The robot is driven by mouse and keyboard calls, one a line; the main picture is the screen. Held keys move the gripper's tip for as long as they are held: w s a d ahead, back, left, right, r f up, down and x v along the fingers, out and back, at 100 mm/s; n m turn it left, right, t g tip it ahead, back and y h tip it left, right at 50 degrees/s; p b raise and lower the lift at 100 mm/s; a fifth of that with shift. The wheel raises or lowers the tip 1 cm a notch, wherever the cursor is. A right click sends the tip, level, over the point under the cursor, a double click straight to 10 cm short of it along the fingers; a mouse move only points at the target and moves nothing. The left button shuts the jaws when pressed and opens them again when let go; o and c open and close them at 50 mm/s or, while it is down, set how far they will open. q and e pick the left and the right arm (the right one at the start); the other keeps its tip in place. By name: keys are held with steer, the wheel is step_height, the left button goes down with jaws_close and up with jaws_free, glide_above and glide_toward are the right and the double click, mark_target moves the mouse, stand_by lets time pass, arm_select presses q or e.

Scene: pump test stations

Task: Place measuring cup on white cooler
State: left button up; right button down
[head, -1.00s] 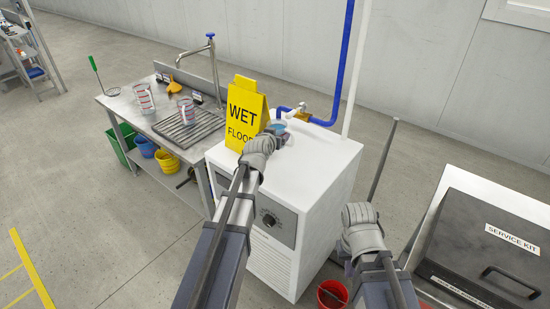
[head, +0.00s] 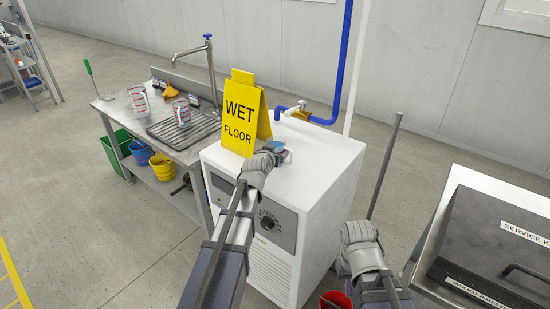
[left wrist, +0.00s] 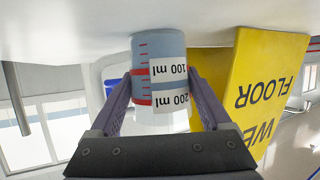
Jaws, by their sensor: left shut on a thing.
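The measuring cup (head: 274,147) has red marks and 100 ml and 200 ml labels in the left wrist view (left wrist: 160,75). My left gripper (head: 270,158) is shut on it, with one finger on each side (left wrist: 155,100). The cup is over the top of the white cooler (head: 325,151), just right of the yellow wet floor sign (head: 240,115). The wrist view is upside down and shows the cup's base close to the white top; I cannot tell whether they touch. My right gripper (head: 348,268) is low, right of the cooler, with its fingers mostly hidden.
The sign also shows beside the cup in the left wrist view (left wrist: 258,90). Two more marked cups (head: 139,103) (head: 181,112) stand on the sink bench (head: 190,153). A blue pipe (head: 338,95) runs behind the cooler. A service kit case (head: 500,250) is at right.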

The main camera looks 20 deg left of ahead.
arm_select(q)
steer(key=shift+r, duration=0.1)
steer(key=shift+f, duration=0.25)
steer(key=o, duration=1.4)
steer(key=shift+r, duration=0.1)
steer(key=shift+o, duration=0.2)
steer(key=shift+r, duration=0.1)
steer(key=shift+s+r, duration=0.1)
steer(key=shift+r, duration=0.05)
steer(key=p+v, duration=0.4)
steer(key=v, duration=0.7)
steer(key=shift+s+p, duration=0.35)
steer(key=shift+s, duration=0.05)
steer(key=shift+a, duration=0.1)
